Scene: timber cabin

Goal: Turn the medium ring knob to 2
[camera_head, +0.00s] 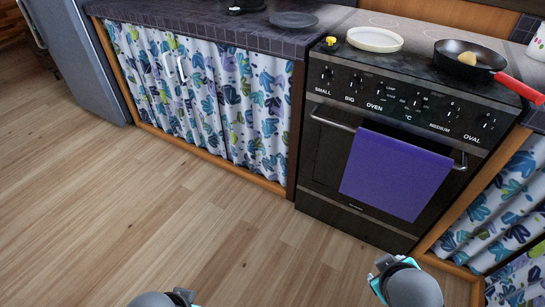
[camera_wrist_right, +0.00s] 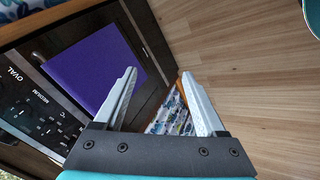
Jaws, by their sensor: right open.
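The medium ring knob (camera_head: 450,109) is on the black front panel of the stove, above the MEDIUM label and left of the oval knob (camera_head: 488,121). Its pointer setting is too small to read. The stove panel (camera_wrist_right: 40,110) also shows at the left of the right wrist view, with the OVAL and MEDIUM labels turned. My right gripper (camera_wrist_right: 159,73) is open and empty, its two fingers spread apart and clear of the panel. In the head view only parts of my arms show at the bottom edge, well in front of the stove. My left gripper's fingers are not visible.
A purple towel (camera_head: 394,174) hangs on the oven door handle below the panel. A black pan (camera_head: 459,65) on the stove has a red handle (camera_head: 520,88) sticking out over the panel's right end. A white plate (camera_head: 375,39) is at left. The wooden floor (camera_head: 220,240) in front is clear.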

